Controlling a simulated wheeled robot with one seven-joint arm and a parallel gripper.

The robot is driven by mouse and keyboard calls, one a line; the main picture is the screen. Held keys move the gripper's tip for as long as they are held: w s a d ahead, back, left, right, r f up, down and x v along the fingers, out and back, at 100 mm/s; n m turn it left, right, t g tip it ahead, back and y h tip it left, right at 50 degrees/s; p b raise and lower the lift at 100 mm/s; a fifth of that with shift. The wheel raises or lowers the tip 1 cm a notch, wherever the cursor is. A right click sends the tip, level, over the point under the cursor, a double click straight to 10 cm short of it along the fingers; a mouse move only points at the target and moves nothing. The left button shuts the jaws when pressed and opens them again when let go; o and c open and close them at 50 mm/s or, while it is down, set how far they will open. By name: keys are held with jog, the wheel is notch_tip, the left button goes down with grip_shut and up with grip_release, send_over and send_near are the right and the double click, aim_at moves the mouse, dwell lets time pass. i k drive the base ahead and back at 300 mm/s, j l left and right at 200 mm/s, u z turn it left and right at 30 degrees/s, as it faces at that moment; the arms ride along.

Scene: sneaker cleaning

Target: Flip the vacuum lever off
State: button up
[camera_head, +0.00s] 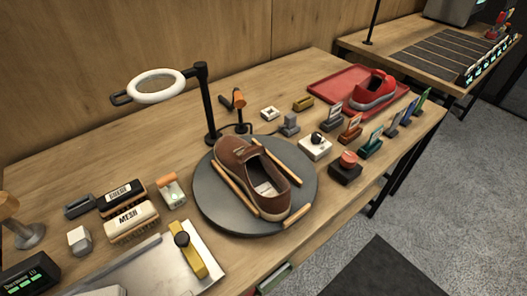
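No lever is plainly labelled as the vacuum lever. One candidate is a small pale unit with an orange-tipped lever (168,185) and a green spot, left of the round grey turntable (218,217). Another is an orange-ended handle (237,100) on a dark mount behind the turntable. I cannot tell which is the vacuum's, or its on or off position. A brown shoe (240,165) rests on the turntable between wooden rods. My gripper is not in view.
A ring lamp (157,86) on a black post stands behind the turntable. Brushes (131,219), a metal plate with a yellow bar (193,254), a white knob box (314,149) and a red-button box (346,168) surround it. A red tray (335,86) holds a red shoe (374,88).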

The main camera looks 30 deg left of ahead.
aim_at(166, 180)
jog(key=u, duration=1.4)
